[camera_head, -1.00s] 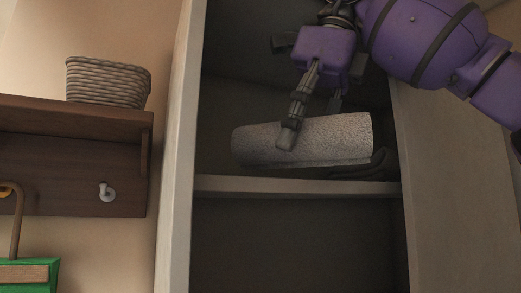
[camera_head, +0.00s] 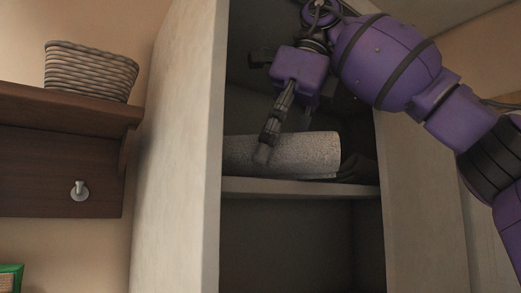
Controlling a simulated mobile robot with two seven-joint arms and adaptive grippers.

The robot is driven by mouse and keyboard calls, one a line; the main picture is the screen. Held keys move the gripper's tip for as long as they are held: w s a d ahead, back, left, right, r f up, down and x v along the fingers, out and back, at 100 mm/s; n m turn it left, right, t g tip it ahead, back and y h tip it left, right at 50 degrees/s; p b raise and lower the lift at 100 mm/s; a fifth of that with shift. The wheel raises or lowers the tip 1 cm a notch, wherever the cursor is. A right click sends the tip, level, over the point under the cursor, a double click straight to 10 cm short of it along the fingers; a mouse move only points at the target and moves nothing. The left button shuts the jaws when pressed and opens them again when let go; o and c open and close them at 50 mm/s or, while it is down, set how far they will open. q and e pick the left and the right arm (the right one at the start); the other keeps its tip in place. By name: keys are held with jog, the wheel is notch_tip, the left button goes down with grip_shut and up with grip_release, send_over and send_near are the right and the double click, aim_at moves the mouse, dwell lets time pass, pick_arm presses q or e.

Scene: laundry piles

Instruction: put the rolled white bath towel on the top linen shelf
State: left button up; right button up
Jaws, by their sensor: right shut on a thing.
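The rolled white bath towel (camera_head: 308,152) lies lengthwise just above or on the linen shelf (camera_head: 290,187) inside the tall cabinet; I cannot tell whether it touches the board. Its left end is cut off from view by the cabinet's side panel. My right gripper (camera_head: 272,150) reaches down from above and is shut on the towel, with one finger showing on its near side. The other finger is largely hidden behind the towel. My left gripper is not in view.
The cabinet's pale left side panel (camera_head: 180,150) stands close to the towel's left end. A dark item (camera_head: 358,169) lies on the shelf at the right. A wicker basket (camera_head: 90,72) sits on a brown wall shelf (camera_head: 60,103) with a hook (camera_head: 80,190) at the left.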

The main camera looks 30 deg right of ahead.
jog(key=shift+w+d+f, duration=0.1)
jog(key=shift+w+d, duration=0.1)
jog(key=shift+d, duration=0.1)
jog(key=shift+s+d+f, duration=0.1)
jog(key=shift+d, duration=0.05)
jog(key=o, duration=1.2)
jog(key=shift+o, duration=1.4)
jog(key=shift+a, duration=0.2)
